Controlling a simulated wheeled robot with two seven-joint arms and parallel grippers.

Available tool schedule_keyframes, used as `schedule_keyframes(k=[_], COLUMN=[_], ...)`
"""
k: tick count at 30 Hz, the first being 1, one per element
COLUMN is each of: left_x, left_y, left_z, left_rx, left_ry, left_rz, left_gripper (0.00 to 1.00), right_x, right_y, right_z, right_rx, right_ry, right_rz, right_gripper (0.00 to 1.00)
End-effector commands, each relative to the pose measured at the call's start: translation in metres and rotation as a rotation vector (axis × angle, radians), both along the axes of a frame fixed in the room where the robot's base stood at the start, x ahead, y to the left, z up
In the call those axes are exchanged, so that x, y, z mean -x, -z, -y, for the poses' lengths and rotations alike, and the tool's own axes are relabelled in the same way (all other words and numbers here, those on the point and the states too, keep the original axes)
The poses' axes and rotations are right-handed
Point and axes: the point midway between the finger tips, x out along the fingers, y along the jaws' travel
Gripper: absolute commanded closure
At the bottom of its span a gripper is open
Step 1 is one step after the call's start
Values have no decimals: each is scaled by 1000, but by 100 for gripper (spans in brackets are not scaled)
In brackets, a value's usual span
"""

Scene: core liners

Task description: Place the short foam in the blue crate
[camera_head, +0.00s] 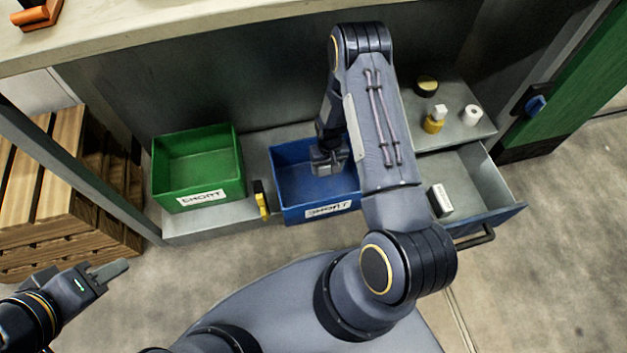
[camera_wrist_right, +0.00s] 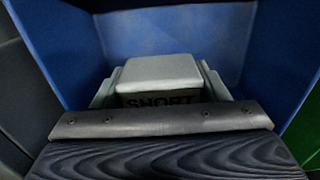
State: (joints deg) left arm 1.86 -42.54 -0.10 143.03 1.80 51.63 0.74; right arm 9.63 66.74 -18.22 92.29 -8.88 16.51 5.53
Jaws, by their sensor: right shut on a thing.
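My right gripper (camera_head: 328,168) reaches down into the blue crate. In the right wrist view it is shut on the short foam (camera_wrist_right: 158,76), a pale grey block marked "SHORT". Blue crate walls (camera_wrist_right: 180,32) surround the block there; whether it touches the crate floor is hidden. My left gripper (camera_head: 105,270) is at the lower left, away from the crates. Its fingers look close together, but I cannot tell if they are shut.
A green crate (camera_head: 190,199) stands left of the blue one, a yellow-black tool (camera_head: 261,198) between them. At right, an open drawer (camera_head: 490,202) holds a white block (camera_head: 441,200). Small items, including a yellow bottle (camera_head: 433,122), stand on the shelf above. Wooden pallets (camera_head: 60,190) are at left.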

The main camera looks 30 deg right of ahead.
Motion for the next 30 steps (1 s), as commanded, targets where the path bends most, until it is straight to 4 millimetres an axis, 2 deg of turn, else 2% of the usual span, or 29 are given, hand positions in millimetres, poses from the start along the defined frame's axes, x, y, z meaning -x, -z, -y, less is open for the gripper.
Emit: schedule_keyframes(k=[10, 16, 21, 30], left_x=[0, 0, 0, 0], left_y=[25, 32, 43, 43], left_z=[0, 0, 0, 0], left_rx=[0, 0, 0, 0], left_ry=[0, 0, 0, 0], left_rz=[0, 0, 0, 0], left_gripper=[64, 64, 64, 64], right_x=[4, 3, 3, 3], right_y=[58, 77, 102, 104], right_z=[1, 1, 1, 1], right_rx=[1, 1, 1, 1], right_ry=[4, 3, 4, 3], right_rz=[-1, 0, -1, 1], right_gripper=[54, 54, 54, 54])
